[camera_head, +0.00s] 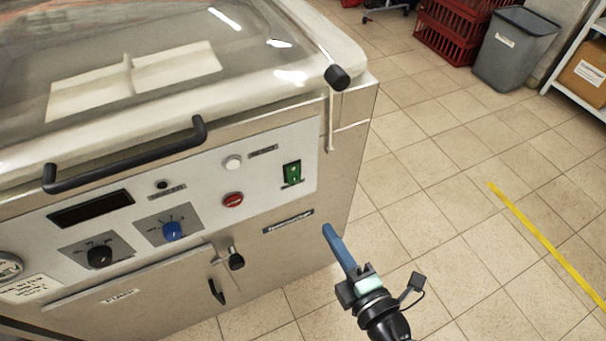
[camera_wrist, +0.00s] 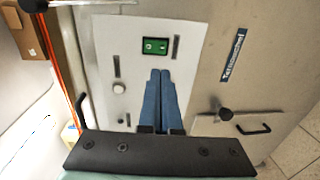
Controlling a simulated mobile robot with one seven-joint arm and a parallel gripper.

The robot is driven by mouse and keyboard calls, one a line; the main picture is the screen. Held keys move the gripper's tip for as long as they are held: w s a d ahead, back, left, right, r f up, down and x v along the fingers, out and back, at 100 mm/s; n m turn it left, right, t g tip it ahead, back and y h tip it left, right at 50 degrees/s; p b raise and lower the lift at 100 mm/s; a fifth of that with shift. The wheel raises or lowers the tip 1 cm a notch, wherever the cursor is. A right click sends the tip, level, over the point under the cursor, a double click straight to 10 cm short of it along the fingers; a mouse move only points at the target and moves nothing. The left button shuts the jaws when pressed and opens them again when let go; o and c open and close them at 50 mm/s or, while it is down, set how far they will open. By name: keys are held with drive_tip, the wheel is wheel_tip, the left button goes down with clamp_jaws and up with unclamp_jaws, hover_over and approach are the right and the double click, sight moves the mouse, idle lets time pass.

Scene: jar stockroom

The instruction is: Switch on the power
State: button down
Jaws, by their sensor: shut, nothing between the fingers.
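The machine (camera_head: 265,246) has a control panel on its front with a green rocker switch (camera_head: 292,173) at the panel's right end. The switch also shows in the wrist view (camera_wrist: 155,46), beyond my fingertips. I cannot tell which way the rocker is set. My gripper (camera_head: 328,230) has blue fingers, shut together and empty. It is in front of the machine, below and to the right of the switch in the head view, apart from it. In the wrist view my gripper (camera_wrist: 160,72) points toward the switch.
The panel also has a red button (camera_head: 233,199), a white button (camera_head: 233,162), a blue knob (camera_head: 172,230) and a black knob (camera_head: 99,256). A black handle (camera_head: 130,160) juts from the lid. Open tiled floor lies to the right, with a grey bin (camera_head: 515,50) and red crates (camera_head: 450,30) behind.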

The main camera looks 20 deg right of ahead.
sight(295, 181)
drive_tip(key=shift+s+f, duration=0.25)
drive_tip(key=shift+f, duration=0.05)
drive_tip(key=w, duration=0.4)
drive_tip(key=w+f+b, duration=0.1)
drive_tip(key=w, duration=0.4)
drive_tip(key=w+f+b, duration=0.1)
drive_tip(key=w, duration=0.4)
drive_tip(key=shift+a, duration=0.3)
